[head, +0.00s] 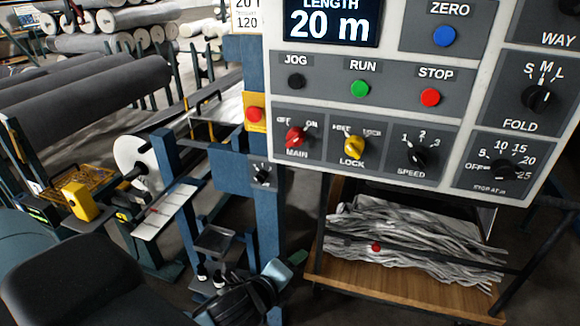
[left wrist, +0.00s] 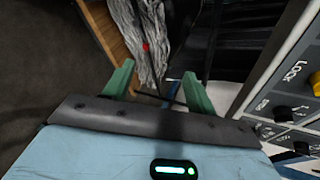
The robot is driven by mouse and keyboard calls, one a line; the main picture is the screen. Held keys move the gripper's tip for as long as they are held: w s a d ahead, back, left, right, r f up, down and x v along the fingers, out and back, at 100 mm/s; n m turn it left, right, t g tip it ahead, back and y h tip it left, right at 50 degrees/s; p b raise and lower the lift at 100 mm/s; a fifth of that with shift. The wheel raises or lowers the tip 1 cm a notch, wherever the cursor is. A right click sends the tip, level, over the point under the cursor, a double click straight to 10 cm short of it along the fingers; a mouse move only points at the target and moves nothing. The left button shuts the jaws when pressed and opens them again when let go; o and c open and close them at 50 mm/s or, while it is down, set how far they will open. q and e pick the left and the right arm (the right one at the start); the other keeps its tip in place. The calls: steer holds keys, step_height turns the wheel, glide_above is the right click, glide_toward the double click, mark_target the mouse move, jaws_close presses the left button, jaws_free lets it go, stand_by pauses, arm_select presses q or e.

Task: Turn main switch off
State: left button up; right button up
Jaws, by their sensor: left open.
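The main switch (head: 296,137) is a red rotary knob at the lower left of the control panel (head: 268,60), with OFF at its upper left and ON at its upper right. Its handle seems to slant up toward ON, but it is small and hard to read. My left gripper (head: 284,272) is below the panel and apart from the switch. In the left wrist view my left gripper (left wrist: 157,88) has its two green fingers spread, with nothing between them. The main switch cannot be made out in that view. My right gripper is out of view.
A yellow lock knob (head: 353,146) and black speed knob (head: 419,156) sit right of the switch. The green run button (head: 360,88) and red stop button (head: 430,97) are above. A blue post (head: 268,220) stands below left; a wooden shelf (head: 400,292) holds grey strips.

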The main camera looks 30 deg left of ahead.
arm_select(q)
steer(key=w+a+r+m+t+y, duration=0.1)
steer(key=w+r+m, duration=0.1)
steer(key=r+m, duration=0.35)
steer(key=w+a+r+m+t+y, duration=0.1)
steer(key=w+a+r+m+t, duration=0.1)
steer(key=r, duration=0.7)
steer(key=m+t+y, duration=0.1)
steer(key=m+y, duration=0.2)
steer(key=m, duration=0.1)
glide_toward(292, 144)
steer(key=w, duration=0.2)
steer(key=shift+a+p+x, duration=0.1)
steer(key=shift+p+x, duration=0.1)
steer(key=shift+x, duration=1.8)
steer(key=shift+a+p+x, duration=0.15)
steer(key=shift+p+x, duration=0.05)
steer(key=shift+x, duration=1.75)
steer(key=c, duration=1)
